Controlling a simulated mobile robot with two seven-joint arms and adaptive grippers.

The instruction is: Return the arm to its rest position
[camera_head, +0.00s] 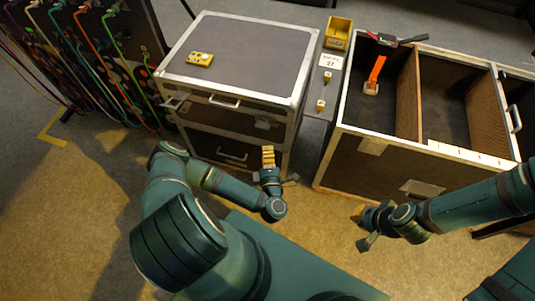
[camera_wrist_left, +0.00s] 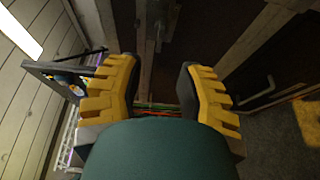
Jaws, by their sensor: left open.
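My left gripper (camera_head: 268,158) hangs in front of the grey-topped flight case (camera_head: 240,62), its yellow finger pads pointing away from me. In the left wrist view the two yellow-padded fingers of this gripper (camera_wrist_left: 158,68) stand wide apart with nothing held between them. The left arm is bent at the elbow, low over the floor. My right gripper (camera_head: 364,226) is in the air over the floor, in front of the open case (camera_head: 352,152). Its fingers are small and seen at an angle, so their opening is unclear.
A yellow device (camera_head: 200,59) lies on the flight case. An orange-handled tool (camera_head: 376,72) stands in the open case, and a red-and-black tool (camera_head: 398,40) lies across its rim. A yellow bin (camera_head: 338,33) stands between the cases. Coloured cables (camera_head: 95,50) hang at left. The front floor is clear.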

